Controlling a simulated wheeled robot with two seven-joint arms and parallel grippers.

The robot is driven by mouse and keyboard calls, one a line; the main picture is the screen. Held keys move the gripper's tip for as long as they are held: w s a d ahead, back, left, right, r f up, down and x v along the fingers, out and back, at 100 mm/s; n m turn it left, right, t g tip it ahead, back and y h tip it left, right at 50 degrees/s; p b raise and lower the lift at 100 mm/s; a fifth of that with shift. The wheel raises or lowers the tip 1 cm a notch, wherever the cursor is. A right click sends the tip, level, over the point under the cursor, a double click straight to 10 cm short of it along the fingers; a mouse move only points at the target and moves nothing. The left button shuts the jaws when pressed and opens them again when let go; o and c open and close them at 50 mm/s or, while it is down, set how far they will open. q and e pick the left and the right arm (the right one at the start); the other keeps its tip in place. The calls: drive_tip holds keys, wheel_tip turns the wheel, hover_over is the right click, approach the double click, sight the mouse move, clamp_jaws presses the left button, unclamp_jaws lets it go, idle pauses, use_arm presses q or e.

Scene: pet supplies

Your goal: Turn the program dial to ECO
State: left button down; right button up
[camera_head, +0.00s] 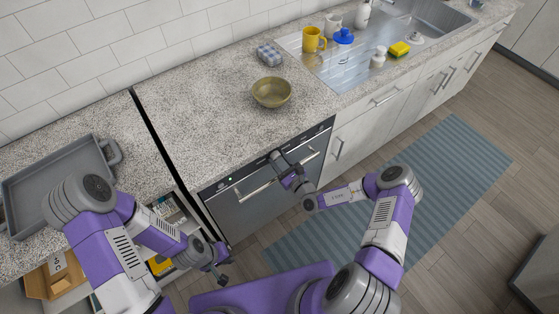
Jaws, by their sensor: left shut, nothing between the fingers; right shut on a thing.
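The dishwasher (245,212) is under the counter, with a dark control panel (228,184) along its top edge and a bar handle below. My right gripper (277,158) is at the middle of the panel, shut on the program dial. The fingers cover the dial, so its pointer and the ECO mark cannot be read. My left gripper (222,273) is shut and empty, low in front of the cabinets left of the dishwasher, apart from the panel.
A grey tray (55,180) lies at left. An open drawer (172,212) is near my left arm. The sink side holds a yellow mug (313,40) and a sponge (400,48).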

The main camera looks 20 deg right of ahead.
drive_tip(key=m+p, duration=0.1)
drive_tip(key=m, duration=0.1)
drive_tip(key=shift+r+m+p, duration=0.1)
drive_tip(key=shift+m+p, duration=0.2)
drive_tip(key=shift+m, duration=0.1)
drive_tip(key=m+p, duration=0.1)
drive_tip(key=m, duration=0.1)
drive_tip(key=shift+m, duration=0.3)
drive_tip(key=m, duration=0.3)
drive_tip(key=shift+d+m+p, duration=0.1)
drive_tip(key=shift+m+p, duration=0.2)
drive_tip(key=shift+m, duration=1.2)
drive_tip(key=o, duration=1.1)
drive_tip(key=shift+c, duration=0.2)
